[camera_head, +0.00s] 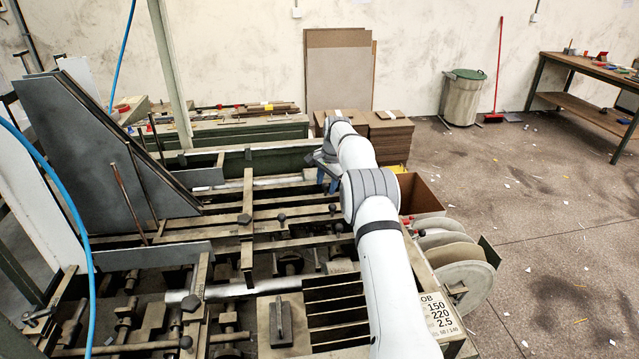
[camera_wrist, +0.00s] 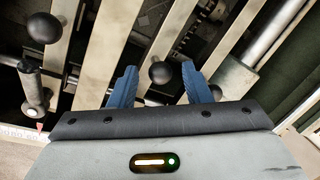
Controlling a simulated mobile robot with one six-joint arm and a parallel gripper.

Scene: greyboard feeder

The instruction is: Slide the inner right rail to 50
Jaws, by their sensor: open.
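The feeder has several long beige rails (camera_head: 290,242) running across its bed; I cannot tell for sure which is the inner right one. In the wrist view, beige rails (camera_wrist: 112,50) run between my gripper (camera_wrist: 160,82) and the bed beyond. My gripper is open, its two blue fingers apart, with a black ball knob (camera_wrist: 162,72) showing between them. Whether the fingers are level with the knob or above it is unclear. In the head view my gripper (camera_head: 328,180) is at the bed's far right part.
Another black knob (camera_wrist: 43,28) and a clamp handle (camera_wrist: 34,88) stand left of my gripper. A metal rod (camera_wrist: 275,32) lies to its right. A job card (camera_head: 438,312) reads 150, 220, 2.5. Stacked boards (camera_head: 388,135) stand behind the feeder.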

